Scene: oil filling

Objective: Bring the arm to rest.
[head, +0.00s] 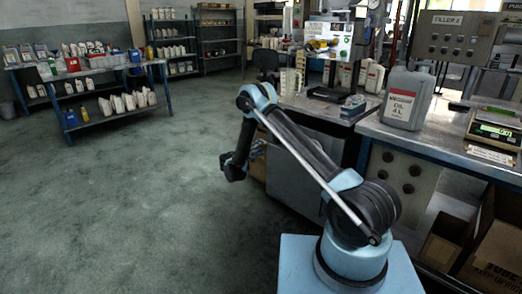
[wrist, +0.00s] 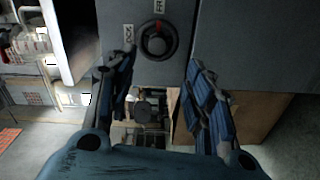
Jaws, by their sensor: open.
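My arm (head: 305,143) is bent, with its elbow raised and its forearm hanging down over the floor, left of the workbench. My gripper (wrist: 162,58) is open in the wrist view, its two blue-padded fingers apart with nothing between them. Beyond the fingertips is a grey panel with a dark rotary knob (wrist: 158,40) that has a red mark. I cannot tell how far the fingertips are from it. In the head view the gripper (head: 257,149) is small and partly hidden behind the forearm.
The workbench (head: 440,144) stands close on the right, with an oil can (head: 408,98) and a scale (head: 494,131). A cardboard box (head: 497,255) is below it. Shelving with bottles (head: 110,83) is at the far left. The green floor (head: 130,200) between is clear.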

